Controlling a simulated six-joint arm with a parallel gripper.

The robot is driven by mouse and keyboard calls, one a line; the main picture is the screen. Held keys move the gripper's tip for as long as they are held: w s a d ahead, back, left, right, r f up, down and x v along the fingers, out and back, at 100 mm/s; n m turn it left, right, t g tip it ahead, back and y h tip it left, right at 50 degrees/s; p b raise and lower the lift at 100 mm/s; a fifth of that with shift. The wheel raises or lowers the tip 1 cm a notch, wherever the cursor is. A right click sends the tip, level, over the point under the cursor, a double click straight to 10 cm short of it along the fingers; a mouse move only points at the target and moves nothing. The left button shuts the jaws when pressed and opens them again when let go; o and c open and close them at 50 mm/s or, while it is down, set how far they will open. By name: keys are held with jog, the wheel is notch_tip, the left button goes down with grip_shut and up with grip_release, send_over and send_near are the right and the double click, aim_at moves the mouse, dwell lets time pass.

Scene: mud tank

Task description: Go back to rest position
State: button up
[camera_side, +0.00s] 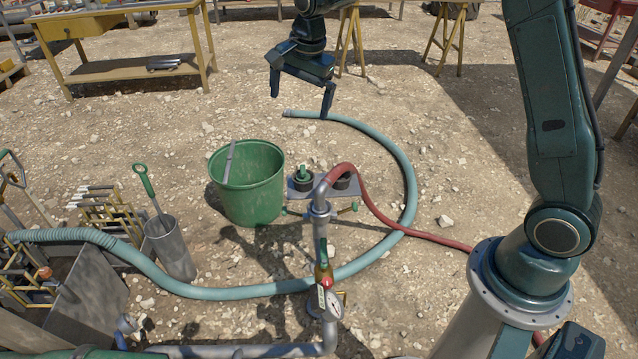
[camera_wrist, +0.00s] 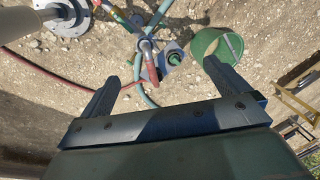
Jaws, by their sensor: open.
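My gripper (camera_side: 301,94) hangs in the upper middle of the side view, with its two fingers spread apart and pointing down. It is open and nothing is between the fingers. It is above the gravel ground, beyond the green bucket and above the free end of the teal hose. In the wrist view my gripper (camera_wrist: 166,90) shows both dark fingers wide apart.
A green bucket (camera_side: 250,195) holds a grey bar. A teal hose (camera_side: 407,175) curves around it. A vertical pipe (camera_side: 321,240) with a red hose (camera_side: 375,203) and gauge (camera_side: 333,305) stands centrally. A yellow workbench (camera_side: 120,45) is at back left.

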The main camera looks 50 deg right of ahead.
jog(key=s+r+n+t, duration=0.1)
jog(key=s+r+n, duration=0.3)
jog(key=s+r, duration=0.4)
jog(key=s+a+n+t, duration=0.1)
jog(key=s+n, duration=1)
jog(key=s, duration=1.4)
jog(key=shift+s+a+t, duration=0.2)
jog(key=shift+a+t, duration=0.1)
jog(key=shift+t, duration=0.3)
